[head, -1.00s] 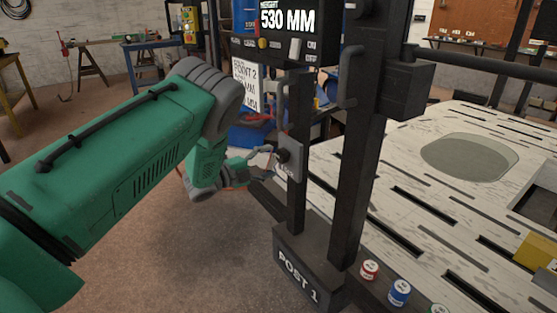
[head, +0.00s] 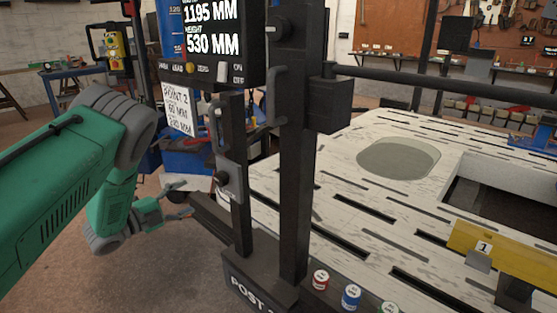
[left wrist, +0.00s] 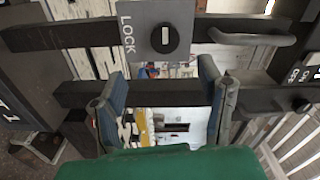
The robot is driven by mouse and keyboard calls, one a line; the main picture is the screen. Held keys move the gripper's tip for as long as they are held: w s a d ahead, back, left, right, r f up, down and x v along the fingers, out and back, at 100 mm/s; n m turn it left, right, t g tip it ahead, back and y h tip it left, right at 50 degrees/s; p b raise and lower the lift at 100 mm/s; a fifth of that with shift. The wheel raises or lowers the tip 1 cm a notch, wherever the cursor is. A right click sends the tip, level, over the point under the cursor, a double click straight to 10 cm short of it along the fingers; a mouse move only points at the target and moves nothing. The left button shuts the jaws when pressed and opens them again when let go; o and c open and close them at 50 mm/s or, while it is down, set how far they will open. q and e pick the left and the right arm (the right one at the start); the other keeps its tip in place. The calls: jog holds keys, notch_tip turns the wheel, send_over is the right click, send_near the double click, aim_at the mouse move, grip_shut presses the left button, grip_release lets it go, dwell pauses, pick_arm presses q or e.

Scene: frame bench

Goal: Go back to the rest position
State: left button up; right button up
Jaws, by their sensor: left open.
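My left gripper (head: 183,200) is open and empty, its two fingers spread, in the head view's left half. It is apart from the grey lock plate (head: 230,180) with a dark knob on the post, lying to the left of it and a little lower. In the left wrist view my fingers (left wrist: 162,95) stand wide apart with nothing between them. The plate marked LOCK (left wrist: 147,28) is above them there, with its knob beyond the fingertips. My right gripper is in neither view.
The dark post (head: 296,170) and its display (head: 212,40) stand close to my left arm. A slotted pale bench (head: 340,190) lies to the right, with a red can (head: 320,279) and a blue can (head: 351,297) along its near edge. Open floor lies below my left arm.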

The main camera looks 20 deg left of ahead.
pick_arm(q)
jog(key=s+d+f+n+g+y+p, duration=0.5)
jog(key=s+d+f+n+g+y, duration=0.15)
jog(key=s+d+f+n, duration=0.6)
jog(key=s+d+n+g+p, duration=0.1)
jog(key=s+d+n+g, duration=0.1)
jog(key=s, duration=0.6)
jog(key=s+d+f+n+g, duration=0.1)
jog(key=s+d+n+g, duration=0.1)
jog(key=s, duration=0.6)
jog(key=s+d+n+g+p, duration=0.1)
jog(key=s+d+n+g, duration=0.2)
jog(key=s+g, duration=0.2)
jog(key=s, duration=0.3)
jog(key=shift+s+f+p, duration=0.3)
jog(key=shift+s+f, duration=0.05)
jog(key=shift+s, duration=0.05)
jog(key=shift+d+g, duration=0.1)
jog(key=shift+g, duration=0.15)
